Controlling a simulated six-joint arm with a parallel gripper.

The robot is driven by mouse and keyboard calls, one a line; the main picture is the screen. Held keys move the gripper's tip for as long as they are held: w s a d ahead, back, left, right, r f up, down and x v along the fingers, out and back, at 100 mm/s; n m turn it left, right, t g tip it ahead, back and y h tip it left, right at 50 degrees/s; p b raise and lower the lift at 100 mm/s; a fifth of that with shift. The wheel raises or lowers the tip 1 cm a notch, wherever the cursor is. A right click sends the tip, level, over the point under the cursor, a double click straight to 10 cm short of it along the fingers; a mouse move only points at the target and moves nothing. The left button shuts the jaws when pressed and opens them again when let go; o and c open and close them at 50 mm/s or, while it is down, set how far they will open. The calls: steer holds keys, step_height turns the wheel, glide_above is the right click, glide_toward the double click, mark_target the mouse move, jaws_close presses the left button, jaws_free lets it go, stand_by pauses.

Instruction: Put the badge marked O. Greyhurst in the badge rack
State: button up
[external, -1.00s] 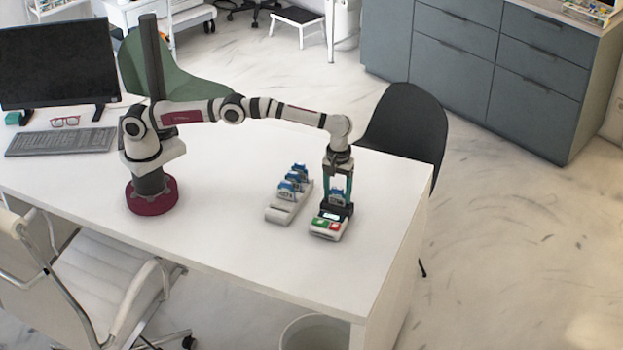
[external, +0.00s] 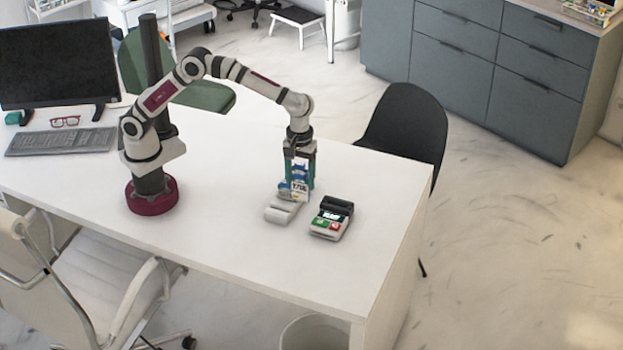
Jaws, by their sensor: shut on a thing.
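My gripper (external: 300,178) is shut on a blue and white badge (external: 299,190) and points down over the far part of the badge rack (external: 281,212). The print on the badge is too small to read as a name. The rack is a long, low, pale holder on the desk. Its near end is bare in view. A bit of blue (external: 284,187) from another badge shows just left of the held one; the rest of the rack is hidden behind the badge and gripper. I cannot tell whether the held badge touches the rack.
A small terminal (external: 331,219) with a dark top and green and red keys stands right of the rack. The white desk (external: 225,215) is clear between my base and the rack. A monitor (external: 58,62), keyboard (external: 62,142) and red glasses (external: 65,121) are at the far left.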

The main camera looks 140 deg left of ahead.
steer(key=s+d+f, duration=0.1)
steer(key=s+f, duration=0.5)
steer(key=s, duration=0.1)
steer(key=shift+s, duration=0.4)
steer(key=shift+f, duration=0.5)
stand_by(0.6)
steer(key=shift+f, duration=0.3)
stand_by(0.4)
steer(key=shift+f, duration=0.6)
steer(key=shift+f, duration=0.1)
steer(key=shift+f, duration=0.5)
